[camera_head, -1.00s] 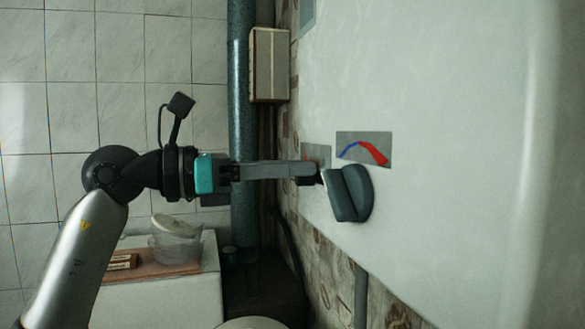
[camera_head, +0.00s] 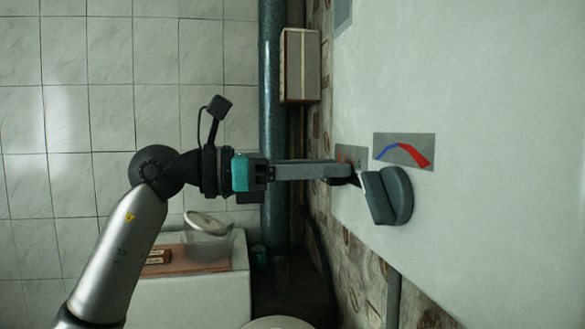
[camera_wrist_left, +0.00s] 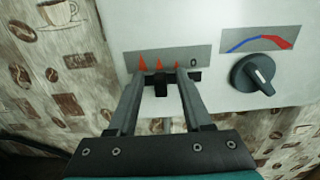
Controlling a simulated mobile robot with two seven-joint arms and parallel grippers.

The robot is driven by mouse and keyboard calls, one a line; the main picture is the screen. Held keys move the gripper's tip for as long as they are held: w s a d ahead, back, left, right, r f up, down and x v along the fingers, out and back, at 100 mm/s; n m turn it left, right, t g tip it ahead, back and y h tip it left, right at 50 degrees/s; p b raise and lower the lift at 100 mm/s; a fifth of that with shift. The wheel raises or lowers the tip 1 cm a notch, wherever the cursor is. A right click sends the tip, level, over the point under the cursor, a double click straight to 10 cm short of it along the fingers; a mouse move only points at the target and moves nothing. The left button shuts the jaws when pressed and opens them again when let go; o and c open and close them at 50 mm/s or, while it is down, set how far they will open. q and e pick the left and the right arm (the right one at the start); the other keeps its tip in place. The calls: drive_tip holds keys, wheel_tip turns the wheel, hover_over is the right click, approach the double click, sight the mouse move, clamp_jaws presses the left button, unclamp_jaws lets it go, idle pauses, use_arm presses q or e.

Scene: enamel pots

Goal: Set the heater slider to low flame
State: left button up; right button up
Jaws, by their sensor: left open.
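The white heater body (camera_head: 480,90) fills the right of the head view. Its slider plate (camera_wrist_left: 203,56) shows red flames of falling size and a 0 at the right end. The black slider tab (camera_wrist_left: 160,87) sits below the flames, between my left fingers in the wrist view; whether either finger touches it I cannot tell. My left gripper (camera_wrist_left: 162,78) is open at the plate's lower edge. In the head view the left gripper (camera_head: 350,172) reaches the heater's edge by the small flame plate and hides the slider. My right gripper is not in view.
A dark round knob (camera_head: 388,195) sticks out beside the gripper, under a blue-red arc plate (camera_head: 404,150). A pipe (camera_head: 273,130) and a pale box (camera_head: 300,65) stand behind.

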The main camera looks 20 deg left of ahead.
use_arm(q)
drive_tip(key=shift+a, duration=0.1)
drive_tip(key=b+v, duration=0.4)
drive_tip(key=v, duration=1.1)
drive_tip(key=shift+b, duration=0.35)
drive_tip(key=shift+s, duration=0.15)
